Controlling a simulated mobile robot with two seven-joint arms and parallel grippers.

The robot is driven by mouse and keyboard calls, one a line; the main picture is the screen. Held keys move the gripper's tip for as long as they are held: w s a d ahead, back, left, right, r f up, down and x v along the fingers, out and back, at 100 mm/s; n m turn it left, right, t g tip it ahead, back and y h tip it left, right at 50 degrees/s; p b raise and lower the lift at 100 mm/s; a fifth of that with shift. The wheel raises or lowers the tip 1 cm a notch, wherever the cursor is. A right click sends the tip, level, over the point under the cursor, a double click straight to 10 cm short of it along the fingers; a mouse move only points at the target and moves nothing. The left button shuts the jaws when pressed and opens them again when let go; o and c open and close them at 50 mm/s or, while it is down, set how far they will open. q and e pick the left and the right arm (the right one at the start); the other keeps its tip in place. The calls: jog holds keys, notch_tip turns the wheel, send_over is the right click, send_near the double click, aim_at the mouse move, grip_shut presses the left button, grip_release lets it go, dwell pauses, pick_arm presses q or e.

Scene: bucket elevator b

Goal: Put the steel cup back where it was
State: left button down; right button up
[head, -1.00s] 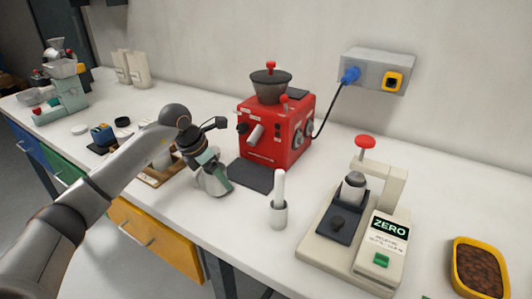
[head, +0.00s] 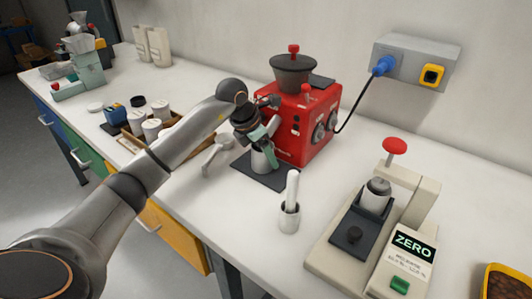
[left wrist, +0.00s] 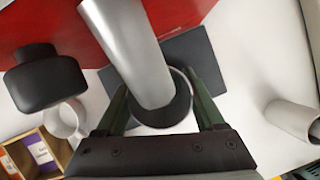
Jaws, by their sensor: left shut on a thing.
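The steel cup (head: 262,161) is upright between the fingers of my left gripper (head: 262,148), over the dark mat (head: 250,180) in front of the red machine (head: 303,125). My left gripper is shut on the cup. In the left wrist view, the green fingers lie on both sides of the cup (left wrist: 178,112). A steel tube (left wrist: 128,50) of the machine reaches over the cup's mouth. Whether the cup's base touches the mat is hard to tell. My right gripper is not in view.
A grey handled piece (head: 217,152) stands left of the mat. A small holder with a white pestle (head: 290,216) is in front. A beige scale (head: 375,225) stands at the right. A wooden tray (head: 185,140) with several jars nearby is behind my arm.

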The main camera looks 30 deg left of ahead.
pick_arm(q)
jog(key=shift+w+d+f, duration=0.1)
jog(key=shift+w+d, duration=0.05)
grip_release()
jog(key=v, duration=1.2)
dwell(0.4)
